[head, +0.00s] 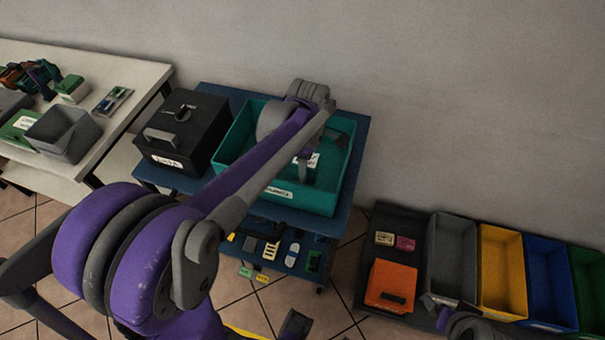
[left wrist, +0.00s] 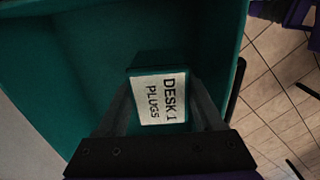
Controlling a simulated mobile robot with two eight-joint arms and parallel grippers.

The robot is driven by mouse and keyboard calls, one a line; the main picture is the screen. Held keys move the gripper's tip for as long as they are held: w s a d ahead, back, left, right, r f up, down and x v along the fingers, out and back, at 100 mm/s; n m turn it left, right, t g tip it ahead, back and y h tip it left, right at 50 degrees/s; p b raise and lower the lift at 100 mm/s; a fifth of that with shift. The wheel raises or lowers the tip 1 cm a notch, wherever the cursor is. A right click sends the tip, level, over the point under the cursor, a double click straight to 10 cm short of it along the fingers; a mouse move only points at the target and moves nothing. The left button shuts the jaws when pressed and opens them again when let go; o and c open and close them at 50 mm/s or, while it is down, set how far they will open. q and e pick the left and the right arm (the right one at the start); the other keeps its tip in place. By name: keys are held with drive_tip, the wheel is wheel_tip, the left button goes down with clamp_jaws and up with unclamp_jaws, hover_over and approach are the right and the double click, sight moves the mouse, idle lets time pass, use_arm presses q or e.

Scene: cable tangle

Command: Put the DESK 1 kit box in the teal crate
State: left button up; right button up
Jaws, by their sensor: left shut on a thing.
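The gripper and box are within the crate's opening. The crate's teal walls (left wrist: 45,85) surround the box in the left wrist view. Whether the box touches the crate floor is hard to tell. My right gripper is not clearly seen.
A black lidded box (head: 180,130) stands left of the crate on the blue cart (head: 350,213). Small items lie on the cart's lower shelf. A white table (head: 140,75) with a grey bin (head: 62,133) is at left. Grey, yellow, blue and green bins (head: 503,270) stand at right.

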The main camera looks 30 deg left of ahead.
use_arm(q)
drive_tip(key=shift+s+f, duration=0.2)
drive_tip(key=shift+f, duration=2.85)
drive_tip(key=shift+f+b, duration=0.1)
drive_tip(key=shift+b, duration=0.25)
drive_tip(key=o, duration=1.4)
drive_tip(key=shift+w, duration=0.1)
drive_tip(key=shift+o, duration=0.2)
wheel_tip(320, 180, up, 12)
drive_tip(key=shift+r+p, duration=0.15)
drive_tip(key=shift+p, duration=0.6)
